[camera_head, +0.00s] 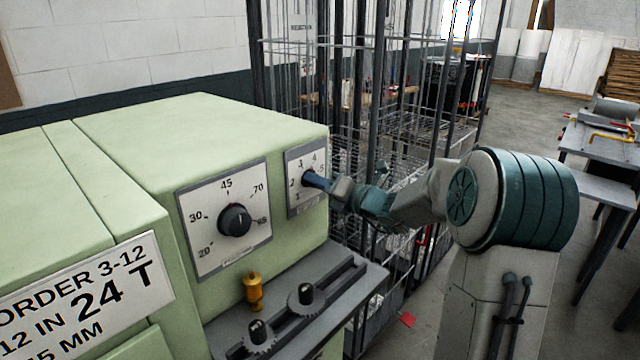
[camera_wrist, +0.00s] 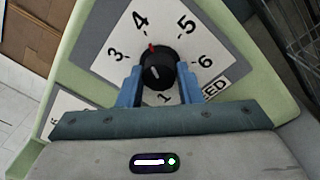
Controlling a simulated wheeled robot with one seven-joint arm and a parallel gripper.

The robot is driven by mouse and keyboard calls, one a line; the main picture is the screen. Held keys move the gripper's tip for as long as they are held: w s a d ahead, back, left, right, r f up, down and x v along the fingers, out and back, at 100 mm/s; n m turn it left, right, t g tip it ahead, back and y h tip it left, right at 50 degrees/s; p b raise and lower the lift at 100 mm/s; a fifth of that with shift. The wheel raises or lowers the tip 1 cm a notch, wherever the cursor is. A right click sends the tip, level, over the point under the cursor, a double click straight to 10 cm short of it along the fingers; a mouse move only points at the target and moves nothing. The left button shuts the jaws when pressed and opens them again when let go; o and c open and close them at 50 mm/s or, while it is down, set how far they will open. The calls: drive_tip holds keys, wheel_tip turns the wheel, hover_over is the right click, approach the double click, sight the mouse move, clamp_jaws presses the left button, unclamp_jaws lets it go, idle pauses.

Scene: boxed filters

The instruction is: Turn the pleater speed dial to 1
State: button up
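The pleater speed dial is a black round knob (camera_wrist: 157,70) on a white plate (camera_wrist: 100,62) in the wrist view. The numbers 3, 4, 5 and 6 show around it, with a 1 below it; the 2 is hidden behind a finger. A red mark sits by the 4. In the head view my gripper (camera_head: 316,181) covers the knob on the small right-hand plate (camera_head: 293,205).
A brass fitting (camera_head: 253,291) and a grey ledge with two black knobs (camera_head: 305,294) are below. Wire cages (camera_head: 400,140) stand close behind.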

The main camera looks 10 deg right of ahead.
drive_tip(key=shift+f+n+b, duration=0.1)
drive_tip(key=shift+n+b, duration=0.2)
drive_tip(key=shift+b, duration=0.15)
drive_tip(key=shift+n+t+h+b, duration=0.3)
drive_tip(key=shift+n+h+b, duration=0.2)
drive_tip(key=shift+n+b, duration=7.7)
drive_tip(key=shift+n+t+h+b, duration=0.3)
drive_tip(key=shift+n+h+b, duration=0.2)
drive_tip(key=shift+n+b, duration=7.65)
drive_tip(key=m+b, duration=0.2)
drive_tip(key=shift+b, duration=0.4)
drive_tip(key=o, duration=1)
drive_tip(key=shift+r, duration=0.2)
